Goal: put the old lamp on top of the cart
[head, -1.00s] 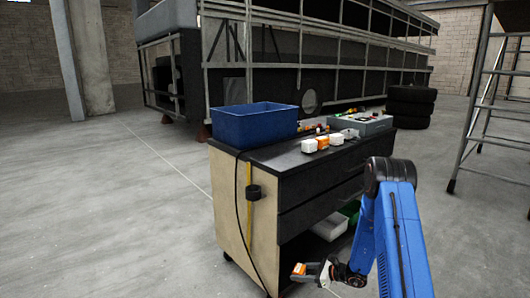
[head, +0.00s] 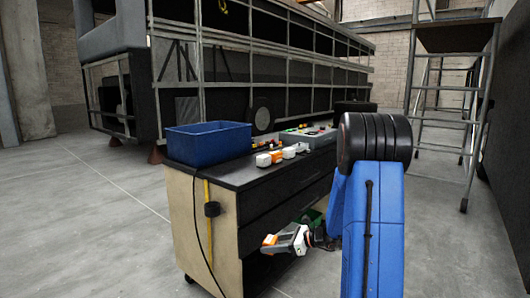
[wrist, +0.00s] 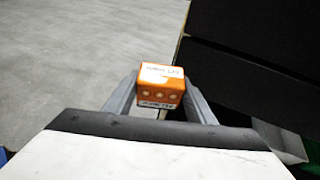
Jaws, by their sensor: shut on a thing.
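A small orange block-shaped lamp with white labels (wrist: 160,88) is held between the two fingers of my gripper (wrist: 157,98) in the wrist view. In the head view my gripper (head: 279,241) and the lamp (head: 268,240) are in front of the cart's dark drawer side, below the level of its top. The cart (head: 232,173) has a dark top and a pale wooden end panel. Whether the lamp touches the cart cannot be told. The lamp's lower part is hidden in the wrist view.
On the cart top stand a blue bin (head: 208,140) at the left, several white and orange blocks (head: 278,157) along the front edge, and a grey box (head: 310,137) at the back right. A stepladder (head: 445,110) stands at the right. The front left of the top is bare.

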